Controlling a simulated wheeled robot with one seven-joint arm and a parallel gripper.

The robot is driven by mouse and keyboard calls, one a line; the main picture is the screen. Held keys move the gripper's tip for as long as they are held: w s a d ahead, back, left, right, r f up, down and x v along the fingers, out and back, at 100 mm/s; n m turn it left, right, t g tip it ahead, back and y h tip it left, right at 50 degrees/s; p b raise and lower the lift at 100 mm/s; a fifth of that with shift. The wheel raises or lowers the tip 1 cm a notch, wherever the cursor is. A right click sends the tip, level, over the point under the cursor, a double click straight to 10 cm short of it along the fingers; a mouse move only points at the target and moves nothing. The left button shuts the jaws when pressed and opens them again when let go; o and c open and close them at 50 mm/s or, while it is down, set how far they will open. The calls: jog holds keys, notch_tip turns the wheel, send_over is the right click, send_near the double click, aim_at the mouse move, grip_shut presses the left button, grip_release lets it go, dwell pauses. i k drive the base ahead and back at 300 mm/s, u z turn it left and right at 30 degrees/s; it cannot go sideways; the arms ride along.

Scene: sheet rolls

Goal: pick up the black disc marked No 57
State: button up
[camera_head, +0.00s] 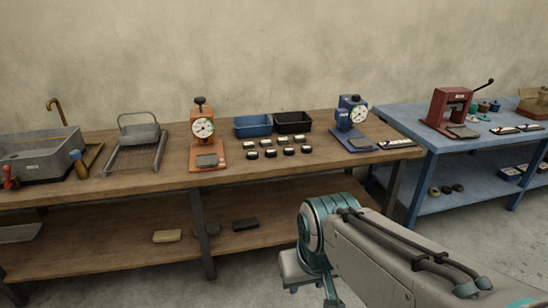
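Several small black discs with pale labels stand in two rows on the wooden bench, such as one in the front row (270,153) and one in the back row (283,141). The labels are too small to read, so I cannot tell which disc is No 57. My arm reaches in from the lower right, in front of the bench. What seems to be my gripper (308,284) hangs low under the arm's teal joint, well apart from the discs. Its fingers are not clear, and I see nothing held.
A blue table (405,124) stands at right.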

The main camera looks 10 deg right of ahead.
aim_at(272, 153)
jog(key=u, duration=0.15)
jog(key=k, duration=0.3)
jog(key=z, duration=0.85)
jog(key=i, duration=1.6)
jog(key=u, duration=0.7)
